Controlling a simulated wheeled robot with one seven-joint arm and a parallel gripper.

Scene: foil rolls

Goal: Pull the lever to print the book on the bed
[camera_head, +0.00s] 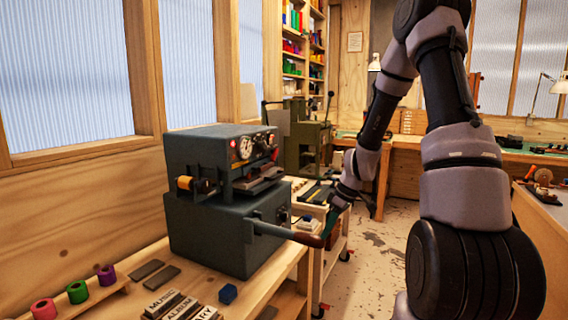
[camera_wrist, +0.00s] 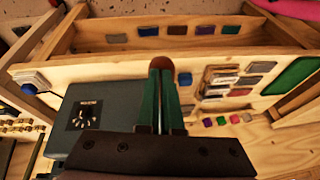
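The dark grey printing machine (camera_head: 215,235) stands on the wooden bench at left, with gauges and a red light on its front. Its lever (camera_head: 272,230) sticks out low from the front, ending in a reddish-brown handle (camera_head: 308,240). A slot-like bed (camera_head: 258,180) shows under the gauges; whether the flat thing there is the book I cannot tell. My gripper (camera_head: 331,225) is at the handle's outer end. In the wrist view, its green fingers (camera_wrist: 162,72) are close together, with the handle's brown end (camera_wrist: 162,62) held at their tips.
Colored foil rolls (camera_head: 77,291) and lettered blocks (camera_head: 180,306) lie on the bench. A small blue block (camera_head: 228,293) lies near its front edge. A second, green machine (camera_head: 305,140) stands behind. The floor (camera_head: 370,255) at right is open.

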